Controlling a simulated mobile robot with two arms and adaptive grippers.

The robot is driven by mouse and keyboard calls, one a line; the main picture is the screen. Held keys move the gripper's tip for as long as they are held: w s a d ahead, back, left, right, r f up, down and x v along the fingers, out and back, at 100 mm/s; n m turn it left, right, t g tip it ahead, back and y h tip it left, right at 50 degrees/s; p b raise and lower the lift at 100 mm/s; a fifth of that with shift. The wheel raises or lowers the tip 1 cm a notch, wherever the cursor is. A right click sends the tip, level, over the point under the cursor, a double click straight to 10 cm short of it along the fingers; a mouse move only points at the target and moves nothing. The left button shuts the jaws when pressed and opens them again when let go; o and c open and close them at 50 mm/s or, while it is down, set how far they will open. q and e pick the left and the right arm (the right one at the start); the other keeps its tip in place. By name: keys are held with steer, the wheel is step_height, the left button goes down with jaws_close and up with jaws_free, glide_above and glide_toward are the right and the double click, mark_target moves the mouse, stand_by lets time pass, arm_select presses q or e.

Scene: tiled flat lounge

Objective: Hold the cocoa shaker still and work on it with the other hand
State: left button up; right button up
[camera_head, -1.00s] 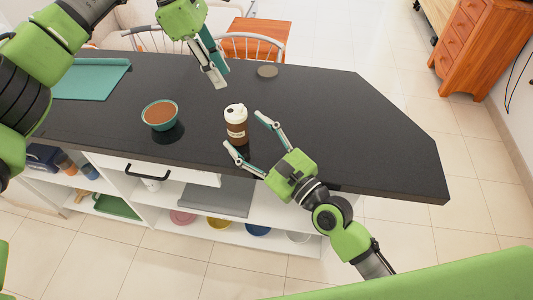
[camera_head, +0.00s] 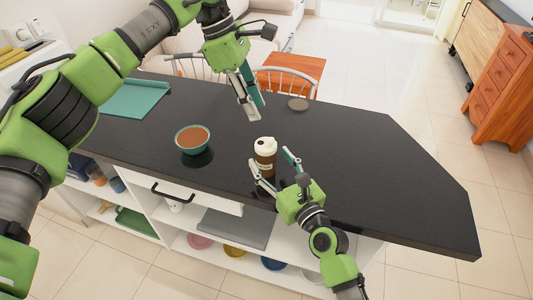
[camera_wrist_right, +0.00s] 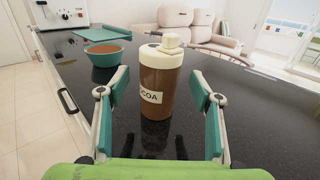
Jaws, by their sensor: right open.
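The cocoa shaker (camera_head: 265,159) stands upright on the dark counter, brown with a cream lid. In the right wrist view the shaker (camera_wrist_right: 158,90) shows a "COCOA" label, partly turned away, and a blocky cap on top. My right gripper (camera_head: 270,158) is open, its fingers on either side of the shaker. In the wrist view there are gaps between the shaker and both fingers of this gripper (camera_wrist_right: 161,98). My left gripper (camera_head: 253,106) hangs above the counter, behind and left of the shaker, apart from it. Its fingers are seen nearly edge-on, so their opening is unclear.
A teal bowl of brown powder (camera_head: 193,140) stands left of the shaker. The counter's right part (camera_head: 385,175) is clear. Chairs stand behind.

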mark_target(271, 160)
steer(key=shift+x, duration=1.7)
steer(key=c, duration=1.3)
